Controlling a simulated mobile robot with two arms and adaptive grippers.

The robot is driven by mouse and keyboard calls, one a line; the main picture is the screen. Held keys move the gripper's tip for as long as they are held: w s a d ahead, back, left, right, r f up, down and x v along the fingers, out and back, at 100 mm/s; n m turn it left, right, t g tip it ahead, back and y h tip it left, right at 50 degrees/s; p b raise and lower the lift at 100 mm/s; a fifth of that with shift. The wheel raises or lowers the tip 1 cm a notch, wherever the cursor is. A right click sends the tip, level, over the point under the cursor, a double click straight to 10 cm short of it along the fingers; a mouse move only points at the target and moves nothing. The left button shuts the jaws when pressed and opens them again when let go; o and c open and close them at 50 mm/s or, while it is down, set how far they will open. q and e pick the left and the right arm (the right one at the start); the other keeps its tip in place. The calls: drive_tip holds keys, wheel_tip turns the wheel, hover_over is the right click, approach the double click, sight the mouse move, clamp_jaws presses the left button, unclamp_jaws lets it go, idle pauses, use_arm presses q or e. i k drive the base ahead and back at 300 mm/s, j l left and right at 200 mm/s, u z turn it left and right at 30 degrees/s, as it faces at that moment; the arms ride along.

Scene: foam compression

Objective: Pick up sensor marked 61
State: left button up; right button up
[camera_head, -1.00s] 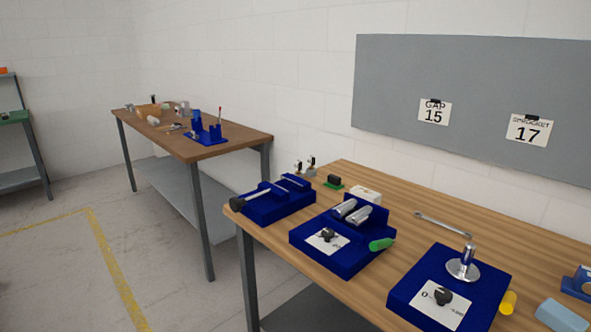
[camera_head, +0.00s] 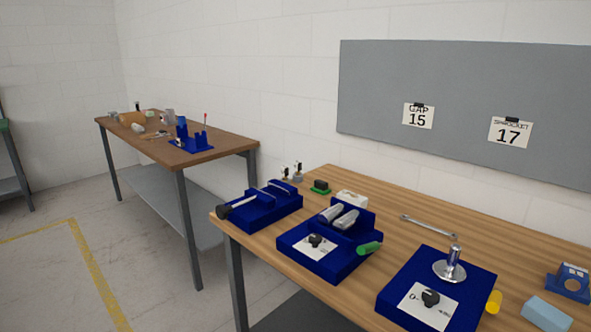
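No mark reading 61 can be made out on any object, so I cannot tell which thing is the sensor. Two small upright items with white and dark tops (camera_head: 292,171) stand at the back left of the near wooden table (camera_head: 390,273). A small black block on a green base (camera_head: 320,187) sits beside them, and a white block (camera_head: 351,199) lies to its right. Neither of my grippers shows in this view.
Blue fixtures stand along the near table: one with a black-ended rod (camera_head: 262,208), one with silver cylinders (camera_head: 328,263), one with a metal disc and post (camera_head: 402,295). A wrench (camera_head: 428,226) lies behind them. A second table (camera_head: 225,146) stands back left; floor at left is open.

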sight(298, 165)
drive_tip(key=i+j, duration=0.2)
drive_tip(key=j, duration=0.15)
drive_tip(key=i+j, duration=0.15)
drive_tip(key=j, duration=0.25)
drive_tip(key=i+j+z, duration=0.1)
drive_tip(key=j, duration=0.25)
drive_tip(key=i+j, duration=0.45)
drive_tip(key=j, duration=0.3)
